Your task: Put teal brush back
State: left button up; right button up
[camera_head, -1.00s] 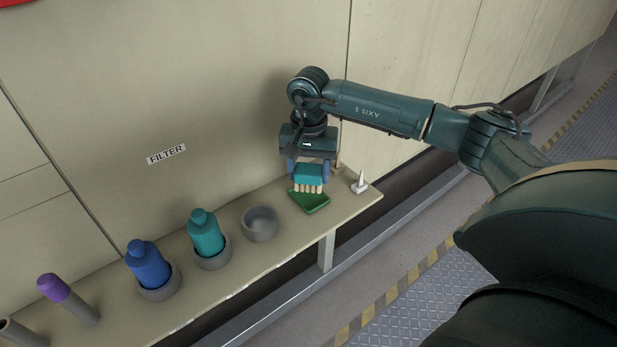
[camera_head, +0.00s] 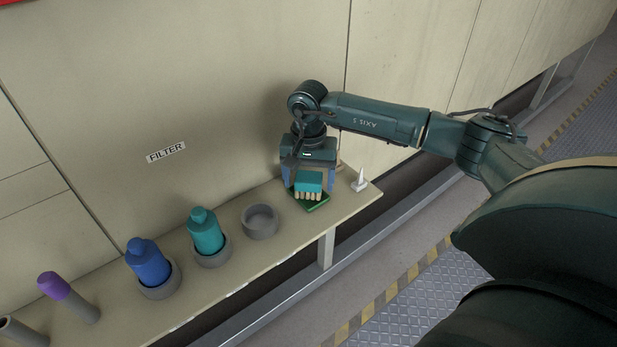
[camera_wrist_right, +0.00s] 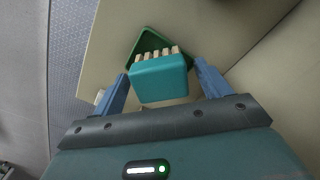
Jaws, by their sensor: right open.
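The teal brush (camera_head: 309,181) with pale bristle tufts sits at the green tray (camera_head: 319,207) on the shelf's right end. In the right wrist view the brush (camera_wrist_right: 158,82) is over the near part of the tray (camera_wrist_right: 146,41). My right gripper (camera_head: 308,184) is open around the brush, one blue finger on each side. In the right wrist view the fingers of my right gripper (camera_wrist_right: 161,72) stand apart from the brush with gaps. The brush hides part of the tray, so I cannot tell how fully it rests in it. My left gripper is not in view.
An empty grey round holder (camera_head: 260,222) stands left of the tray. Teal (camera_head: 206,233) and blue (camera_head: 148,263) bottles stand in holders further left. A small white cone (camera_head: 359,180) is close to the tray's right. The wall (camera_head: 230,90) rises behind the shelf (camera_head: 255,256).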

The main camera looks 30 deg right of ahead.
aim_at(308, 176)
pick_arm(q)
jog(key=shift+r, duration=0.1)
pick_arm(e)
jog(key=shift+r, duration=0.1)
jog(key=shift+r+p, duration=0.25)
jog(key=shift+p, duration=0.1)
notch_tip(308, 176, up, 4)
jog(key=shift+r+b, duration=0.2)
jog(key=shift+b, duration=0.5)
pick_arm(q)
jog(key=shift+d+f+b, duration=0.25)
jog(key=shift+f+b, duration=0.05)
jog(key=shift+b, duration=0.1)
pick_arm(e)
notch_tip(308, 176, up, 7)
jog(key=shift+r, duration=0.15)
